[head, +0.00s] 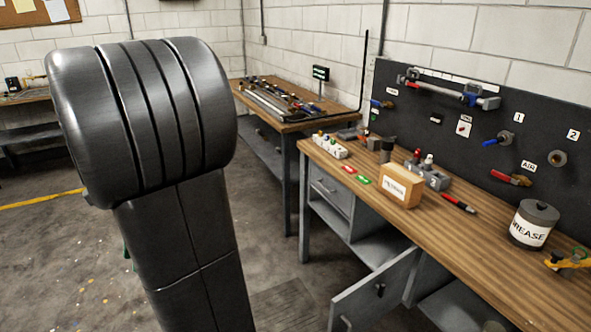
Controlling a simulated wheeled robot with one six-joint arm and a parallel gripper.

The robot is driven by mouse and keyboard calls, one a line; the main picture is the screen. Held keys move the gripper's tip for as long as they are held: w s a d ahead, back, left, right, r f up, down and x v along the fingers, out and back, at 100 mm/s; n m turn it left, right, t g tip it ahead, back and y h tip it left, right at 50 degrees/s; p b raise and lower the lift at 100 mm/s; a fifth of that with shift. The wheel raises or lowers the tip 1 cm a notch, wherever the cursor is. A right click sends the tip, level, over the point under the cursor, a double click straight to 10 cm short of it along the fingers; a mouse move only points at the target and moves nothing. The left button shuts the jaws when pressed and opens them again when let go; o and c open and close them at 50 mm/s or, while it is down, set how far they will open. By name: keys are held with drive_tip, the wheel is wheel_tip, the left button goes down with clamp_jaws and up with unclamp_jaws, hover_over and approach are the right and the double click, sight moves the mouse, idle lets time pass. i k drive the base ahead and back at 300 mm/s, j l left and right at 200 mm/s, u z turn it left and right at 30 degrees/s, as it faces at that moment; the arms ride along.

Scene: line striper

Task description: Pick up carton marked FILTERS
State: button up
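A small tan carton (402,184) stands on the wooden workbench (445,226) at right. Its white front label carries dark lettering that looks like FILTERS but is too small to read surely. It sits near the bench's front edge, upright and apart from my arm. A large dark link of my arm fills the left of the view. My gripper is not in view.
A cabinet door (376,290) hangs open below the bench.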

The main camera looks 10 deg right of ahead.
sight(405, 187)
drive_tip(key=i+j+u, duration=0.25)
drive_tip(key=i+u, duration=0.25)
drive_tip(key=i, duration=0.15)
drive_tip(key=i+z, duration=0.25)
drive_tip(key=z, duration=0.15)
drive_tip(key=i+z, duration=0.2)
drive_tip(key=z, duration=0.2)
drive_tip(key=i+j+z, duration=0.15)
drive_tip(key=z, duration=0.25)
drive_tip(key=i+z, duration=0.15)
drive_tip(key=z, duration=0.35)
drive_tip(key=i+z, duration=0.2)
drive_tip(key=z, duration=0.25)
drive_tip(key=i+z, duration=0.2)
drive_tip(key=z, duration=0.3)
drive_tip(key=i+j+z, duration=0.15)
drive_tip(key=z, duration=0.3)
drive_tip(key=i+j+z, duration=0.1)
drive_tip(key=z, duration=0.25)
drive_tip(key=i+j+z, duration=0.15)
drive_tip(key=i+z, duration=0.2)
drive_tip(key=i+j+z, duration=0.15)
drive_tip(key=z, duration=0.15)
